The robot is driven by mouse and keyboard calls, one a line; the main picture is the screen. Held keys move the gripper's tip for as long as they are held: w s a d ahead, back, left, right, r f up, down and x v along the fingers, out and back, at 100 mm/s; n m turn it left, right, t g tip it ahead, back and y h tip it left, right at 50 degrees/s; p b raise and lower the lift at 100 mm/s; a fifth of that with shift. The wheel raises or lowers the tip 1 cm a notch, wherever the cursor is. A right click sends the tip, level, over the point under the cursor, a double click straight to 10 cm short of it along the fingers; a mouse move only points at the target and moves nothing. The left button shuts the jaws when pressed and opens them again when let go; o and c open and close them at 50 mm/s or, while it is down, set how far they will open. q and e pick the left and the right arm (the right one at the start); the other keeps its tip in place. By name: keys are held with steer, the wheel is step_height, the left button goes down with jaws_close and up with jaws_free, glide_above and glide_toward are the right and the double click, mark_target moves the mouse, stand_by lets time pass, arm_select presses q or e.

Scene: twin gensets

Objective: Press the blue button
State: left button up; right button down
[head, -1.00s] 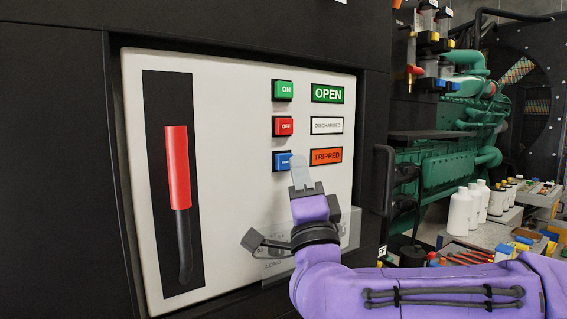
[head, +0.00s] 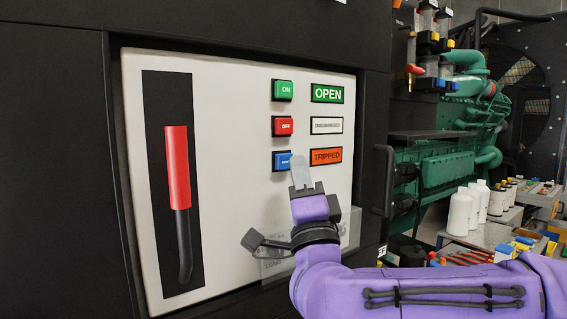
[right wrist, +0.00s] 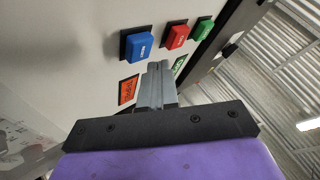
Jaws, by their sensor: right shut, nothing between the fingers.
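The blue button (head: 282,161) is the lowest of three on the white panel (head: 235,200). It also shows in the right wrist view (right wrist: 138,44), above and to the left of the fingertips. My right gripper (head: 299,162) is shut and empty. In the head view its fingertips overlap the right edge of the blue button. In the right wrist view the fingers (right wrist: 157,75) stand together, below and to the right of the button, and I cannot tell if they touch the panel. My left gripper is not in view.
A red OFF button (head: 283,126) and a green ON button (head: 283,90) sit above the blue one. Right of them are the OPEN, DISCHARGED and orange TRIPPED (head: 326,156) labels. A red-handled lever (head: 178,170) is on the left. A black handle (head: 385,180) stands right of the panel.

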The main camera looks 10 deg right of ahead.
steer(key=shift+w, duration=0.1)
steer(key=shift+w+a, duration=0.2)
steer(key=shift+w, duration=0.25)
steer(key=shift+w+a, duration=0.15)
steer(key=shift+w, duration=0.25)
stand_by(0.8)
steer(key=shift+s, duration=0.1)
steer(key=shift+s+d+b, duration=0.35)
steer(key=shift+s+b, duration=0.35)
steer(key=shift+b, duration=0.05)
steer(key=s, duration=0.1)
steer(key=s+d+b, duration=0.1)
steer(key=s, duration=0.1)
steer(key=s+b, duration=0.1)
steer(key=shift+s+d, duration=0.3)
steer(key=shift+s, duration=0.05)
